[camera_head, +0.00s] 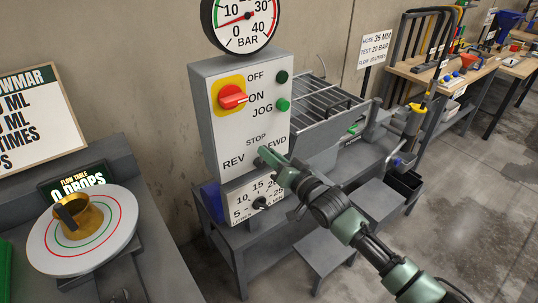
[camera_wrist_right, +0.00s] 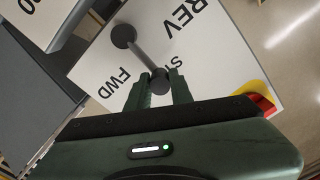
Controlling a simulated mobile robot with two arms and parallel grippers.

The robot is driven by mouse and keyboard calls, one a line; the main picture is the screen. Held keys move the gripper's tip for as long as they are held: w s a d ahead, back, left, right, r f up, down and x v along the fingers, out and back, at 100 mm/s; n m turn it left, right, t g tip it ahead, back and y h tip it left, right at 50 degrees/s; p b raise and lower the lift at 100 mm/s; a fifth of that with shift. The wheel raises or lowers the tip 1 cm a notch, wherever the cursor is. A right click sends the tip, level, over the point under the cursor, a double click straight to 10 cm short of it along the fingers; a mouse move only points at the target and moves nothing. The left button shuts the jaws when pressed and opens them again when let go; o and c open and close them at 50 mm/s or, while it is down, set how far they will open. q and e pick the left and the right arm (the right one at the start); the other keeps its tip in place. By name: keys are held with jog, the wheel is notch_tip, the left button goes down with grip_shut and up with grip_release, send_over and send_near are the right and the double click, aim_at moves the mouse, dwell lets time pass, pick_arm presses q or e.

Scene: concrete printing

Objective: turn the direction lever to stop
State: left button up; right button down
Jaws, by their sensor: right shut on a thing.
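The direction lever (camera_wrist_right: 143,60) is a grey rod in the right wrist view. It runs from a dark round hub to a dark knob (camera_wrist_right: 159,84) at its end. The knob end lies between the STOP and FWD labels on the white panel (camera_wrist_right: 215,60); REV is farther off. My right gripper (camera_wrist_right: 161,88) is shut on the knob, one green finger on each side. In the head view my right gripper (camera_head: 264,153) is at the lower part of the control panel (camera_head: 240,120), below STOP, and hides the lever. My left gripper is not in view.
Above the lever are a red ON/OFF switch (camera_head: 232,97), a green JOG button (camera_head: 283,104) and a pressure gauge (camera_head: 242,18). A litre dial (camera_head: 256,196) sits just below. A flow table (camera_head: 80,232) with a brass cup stands at left.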

jog(key=shift+f, duration=0.1)
jog(key=c, duration=1.3)
grip_release()
jog(key=shift+o, duration=0.2)
jog(key=b+v, duration=0.1)
jog(key=v, duration=0.7)
jog(key=shift+w, duration=0.15)
